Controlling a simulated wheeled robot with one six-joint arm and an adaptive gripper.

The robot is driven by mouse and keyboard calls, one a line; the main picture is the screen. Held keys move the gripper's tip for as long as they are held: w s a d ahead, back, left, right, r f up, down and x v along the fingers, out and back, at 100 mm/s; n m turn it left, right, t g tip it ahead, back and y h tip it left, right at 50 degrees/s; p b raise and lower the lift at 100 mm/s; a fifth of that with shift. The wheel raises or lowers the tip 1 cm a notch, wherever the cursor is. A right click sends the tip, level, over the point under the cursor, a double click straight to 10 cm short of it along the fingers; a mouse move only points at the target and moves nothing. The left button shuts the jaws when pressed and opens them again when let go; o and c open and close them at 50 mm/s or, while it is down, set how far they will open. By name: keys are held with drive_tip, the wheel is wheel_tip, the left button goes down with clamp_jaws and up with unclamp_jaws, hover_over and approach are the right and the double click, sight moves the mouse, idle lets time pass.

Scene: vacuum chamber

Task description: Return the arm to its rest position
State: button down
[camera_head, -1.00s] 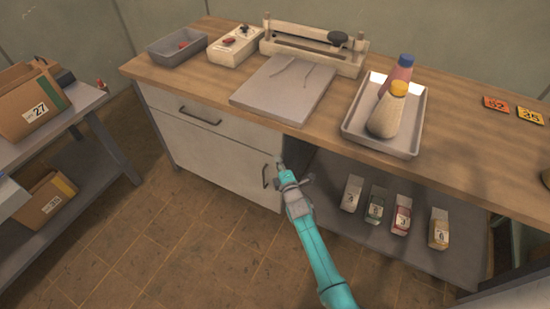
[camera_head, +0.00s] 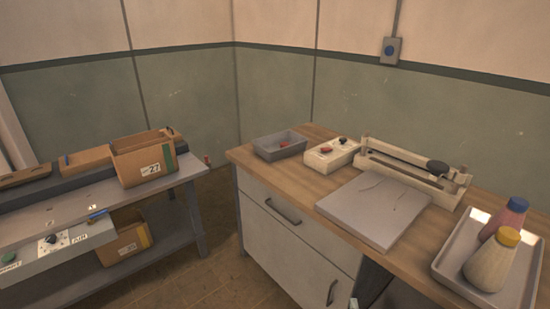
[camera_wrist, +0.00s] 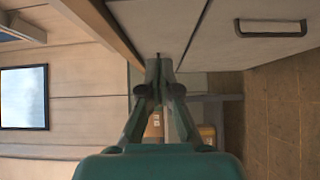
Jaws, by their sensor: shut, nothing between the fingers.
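My gripper (camera_wrist: 158,62) shows in the wrist view with its two fingers together and nothing between them. It is in front of the workbench, near the cabinet front. In the head view only a small tip of it (camera_head: 353,303) shows at the bottom edge, beside the cabinet door handle. The rest of my arm is out of that view.
The wooden workbench (camera_head: 327,207) holds a grey bin (camera_head: 279,146), a switch box (camera_head: 331,155), a sealer (camera_head: 410,172), a grey slab (camera_head: 375,210) and a tray (camera_head: 445,262) with two bottles. A side table with cartons (camera_head: 143,160) stands left. Floor between them is clear.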

drive_tip(key=s+a+r+m+g+y, duration=0.1)
drive_tip(key=s+a+m, duration=0.3)
drive_tip(key=s, duration=1)
drive_tip(key=s+a+r+m+y, duration=0.1)
drive_tip(key=s+a+m, duration=0.3)
drive_tip(key=s, duration=1.1)
drive_tip(key=s+a+r+m+g, duration=0.2)
drive_tip(key=s+r+m, duration=0.6)
drive_tip(key=s+r, duration=0.8)
drive_tip(key=shift+s+a+y, duration=0.4)
drive_tip(key=shift+s+a, duration=0.05)
drive_tip(key=shift+s, duration=0.55)
